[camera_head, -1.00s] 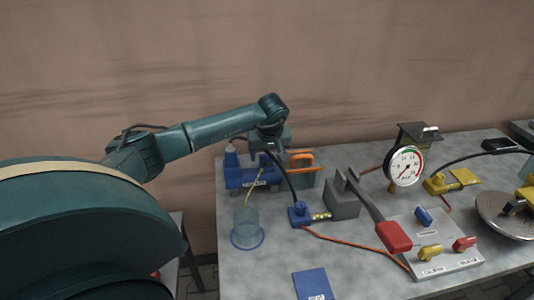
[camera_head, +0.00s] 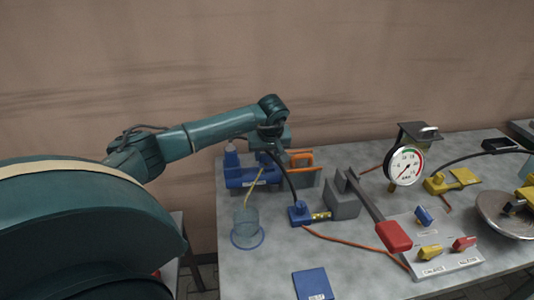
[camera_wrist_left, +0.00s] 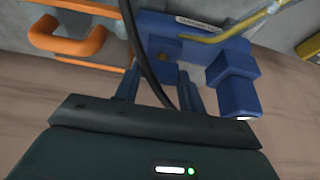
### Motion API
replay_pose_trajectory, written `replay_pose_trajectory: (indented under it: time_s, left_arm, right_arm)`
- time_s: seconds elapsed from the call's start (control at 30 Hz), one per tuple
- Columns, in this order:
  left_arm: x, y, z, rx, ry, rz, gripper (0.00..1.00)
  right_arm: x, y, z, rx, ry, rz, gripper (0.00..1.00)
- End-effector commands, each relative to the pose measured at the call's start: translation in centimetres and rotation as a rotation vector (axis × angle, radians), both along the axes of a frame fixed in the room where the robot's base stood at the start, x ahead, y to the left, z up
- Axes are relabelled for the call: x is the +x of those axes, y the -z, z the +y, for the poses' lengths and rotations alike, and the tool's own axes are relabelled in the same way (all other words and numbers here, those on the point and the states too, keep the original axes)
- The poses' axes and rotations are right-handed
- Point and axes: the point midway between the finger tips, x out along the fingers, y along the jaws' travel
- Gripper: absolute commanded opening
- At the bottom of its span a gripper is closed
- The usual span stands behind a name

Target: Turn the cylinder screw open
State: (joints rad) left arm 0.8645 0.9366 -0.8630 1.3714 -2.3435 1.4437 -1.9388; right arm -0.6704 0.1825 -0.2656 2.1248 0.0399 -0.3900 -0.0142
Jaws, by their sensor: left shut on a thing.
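The blue cylinder block (camera_head: 236,178) stands at the back left of the table, and shows upside down in the left wrist view (camera_wrist_left: 200,38). My left gripper (camera_wrist_left: 159,80) reaches in front of that face, with a finger on each side of the screw. It is shut on the screw, though the black hose and shadow partly hide the contact. In the head view my left gripper (camera_head: 272,150) is at the block's right end, and the screw is hidden. My right gripper is not in view.
A black hose (camera_wrist_left: 143,55) passes between the fingers in the wrist view. An orange handle (camera_head: 301,159) stands close right of the gripper. A clear cup (camera_head: 247,228), a red-handled lever (camera_head: 393,236) and a gauge (camera_head: 405,166) stand around. The front left tabletop is mostly clear.

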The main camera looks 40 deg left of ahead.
Motion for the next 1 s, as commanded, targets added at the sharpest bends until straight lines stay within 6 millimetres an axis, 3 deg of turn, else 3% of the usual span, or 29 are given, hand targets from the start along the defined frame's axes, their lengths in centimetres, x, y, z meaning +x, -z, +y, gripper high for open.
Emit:
replay_pose_trajectory:
  time_s: [0.37,1.0]
  left_arm:
    - [0.14,-0.13,-0.03,0.0,-0.124,-0.001,0.17]
    - [0.52,-0.15,-0.11,0.001,-0.71,-0.002,0.17]
  right_arm:
    - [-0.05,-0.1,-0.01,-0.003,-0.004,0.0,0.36]
    - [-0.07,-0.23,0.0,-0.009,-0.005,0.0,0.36]
